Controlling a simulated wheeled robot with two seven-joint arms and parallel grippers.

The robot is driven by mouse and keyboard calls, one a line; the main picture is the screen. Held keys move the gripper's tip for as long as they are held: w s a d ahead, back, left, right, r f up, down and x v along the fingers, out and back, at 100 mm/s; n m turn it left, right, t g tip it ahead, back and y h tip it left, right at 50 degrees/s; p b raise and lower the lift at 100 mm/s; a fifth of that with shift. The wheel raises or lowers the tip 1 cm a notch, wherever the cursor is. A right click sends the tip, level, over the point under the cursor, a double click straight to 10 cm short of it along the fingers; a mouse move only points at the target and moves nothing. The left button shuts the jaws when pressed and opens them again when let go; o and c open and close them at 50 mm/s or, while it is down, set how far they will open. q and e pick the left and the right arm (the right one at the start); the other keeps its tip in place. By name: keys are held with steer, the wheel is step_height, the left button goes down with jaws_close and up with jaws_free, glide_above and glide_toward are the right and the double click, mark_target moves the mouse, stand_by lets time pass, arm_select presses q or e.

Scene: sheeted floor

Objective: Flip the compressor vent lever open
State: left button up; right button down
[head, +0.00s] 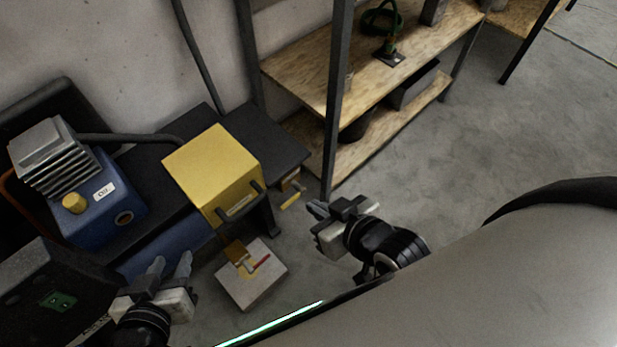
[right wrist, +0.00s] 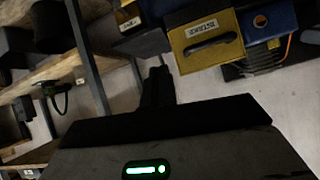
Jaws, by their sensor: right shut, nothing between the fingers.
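The compressor (head: 105,205) is blue with a grey finned block on top, at the left of the head view; its blue body also shows in the right wrist view (right wrist: 262,22). A small yellow lever (head: 291,200) sticks out low beside the black bench, right of the yellow box. A pale block (head: 240,290) on the floor carries a yellow fitting and a small red handle (head: 262,260). I cannot tell which is the vent lever. My right gripper (head: 316,208) is shut and empty, just right of the yellow lever, apparently apart from it. My left gripper (head: 171,265) is open and empty, left of the pale block.
A yellow box (head: 215,168) with a black handle and label stands on the black bench (head: 262,140); it also shows in the right wrist view (right wrist: 200,62). A wooden shelf rack (head: 310,80) stands behind. Grey floor at right is clear.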

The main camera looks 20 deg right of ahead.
arm_select(q)
steer(key=shift+s+f, duration=0.1)
steer(key=shift+s, duration=0.3)
steer(key=o, duration=0.5)
steer(key=shift+a+f, duration=0.1)
steer(key=shift+f, duration=0.05)
steer(key=shift+o, duration=0.9)
steer(key=shift+f+b, duration=0.6)
steer(key=shift+b, duration=0.6)
steer(key=shift+r, duration=0.4)
arm_select(e)
steer(key=w+f+n+g, duration=0.1)
steer(key=w+f+g, duration=0.1)
steer(key=w+f, duration=0.2)
steer(key=shift+w+d+f+n, duration=0.25)
steer(key=shift+d+f+n, duration=0.15)
steer(key=shift+f, duration=0.2)
steer(key=shift+w+f, duration=0.1)
